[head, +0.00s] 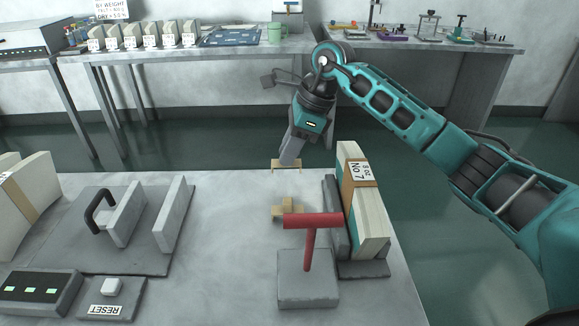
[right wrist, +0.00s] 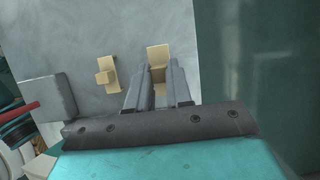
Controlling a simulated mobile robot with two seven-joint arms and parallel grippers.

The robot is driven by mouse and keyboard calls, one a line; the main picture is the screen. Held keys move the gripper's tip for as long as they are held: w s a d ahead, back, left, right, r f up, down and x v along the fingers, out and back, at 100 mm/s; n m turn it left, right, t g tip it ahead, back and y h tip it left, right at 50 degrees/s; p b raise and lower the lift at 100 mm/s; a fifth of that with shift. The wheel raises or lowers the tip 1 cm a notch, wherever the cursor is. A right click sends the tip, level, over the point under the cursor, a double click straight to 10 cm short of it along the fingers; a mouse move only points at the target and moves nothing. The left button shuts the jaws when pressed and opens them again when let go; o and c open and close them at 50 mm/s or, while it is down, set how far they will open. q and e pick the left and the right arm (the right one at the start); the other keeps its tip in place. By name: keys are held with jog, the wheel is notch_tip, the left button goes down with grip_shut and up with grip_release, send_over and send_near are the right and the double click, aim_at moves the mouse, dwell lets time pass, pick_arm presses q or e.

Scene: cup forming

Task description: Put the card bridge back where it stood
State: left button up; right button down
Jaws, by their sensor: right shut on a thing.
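The card bridge (head: 286,165) is a small tan piece at the tips of my right gripper (head: 289,158), by the far edge of the grey table. My right gripper is shut on it, pointing down. In the right wrist view the card bridge (right wrist: 158,57) shows between and beyond the fingers (right wrist: 158,84), which hide part of it. I cannot tell whether it touches the table. Another tan piece (head: 288,209) with a raised block lies on the table nearer me; it also shows in the right wrist view (right wrist: 107,77). My left gripper is not in view.
A red T-handle (head: 312,221) on a grey block (head: 307,278) stands in front of the tan piece. A strapped card stack (head: 363,205) stands at the right. A grey fixture (head: 120,230) sits at the left. The table between is clear.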

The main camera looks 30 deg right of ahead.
notch_tip(320, 180, down, 4)
jog(key=shift+r+b, duration=0.1)
jog(key=shift+b, duration=0.2)
jog(key=shift+f, duration=0.25)
jog(key=shift+f, duration=0.15)
jog(key=c, duration=1)
grip_release()
jog(key=shift+c, duration=0.2)
jog(key=shift+r, duration=0.3)
jog(key=p+v, duration=0.1)
jog(key=v, duration=1.1)
jog(key=shift+p, duration=0.3)
jog(key=shift+s+a, duration=0.1)
